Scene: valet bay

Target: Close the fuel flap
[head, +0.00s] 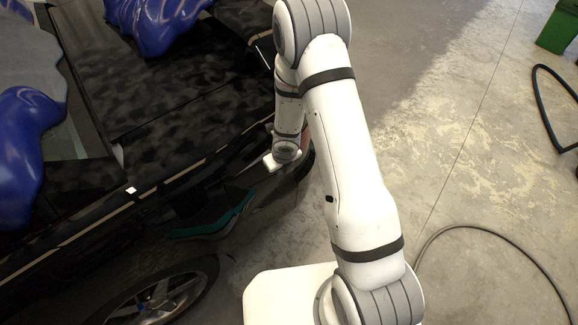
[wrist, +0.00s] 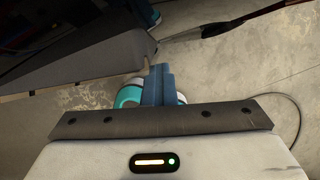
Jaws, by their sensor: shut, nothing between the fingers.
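The black car (head: 150,120) fills the left of the head view, its side towards my base. I cannot pick out the fuel flap for certain in either view. My gripper (wrist: 159,72) shows in the wrist view as two blue-grey fingers pressed together, with nothing between them. In the head view the end of my arm is close to the car's side near its right-hand corner, and the fingers cannot be made out there. In the wrist view a dark grey panel (wrist: 85,72) lies left of the fingertips; whether they touch it I cannot tell.
Blue glossy cloths (head: 25,130) lie on the car. A wheel (head: 160,300) is at the lower left. A black hose (head: 490,235) runs over the concrete floor (head: 450,130), and a green bin (head: 558,28) stands at the top right. The floor between is open.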

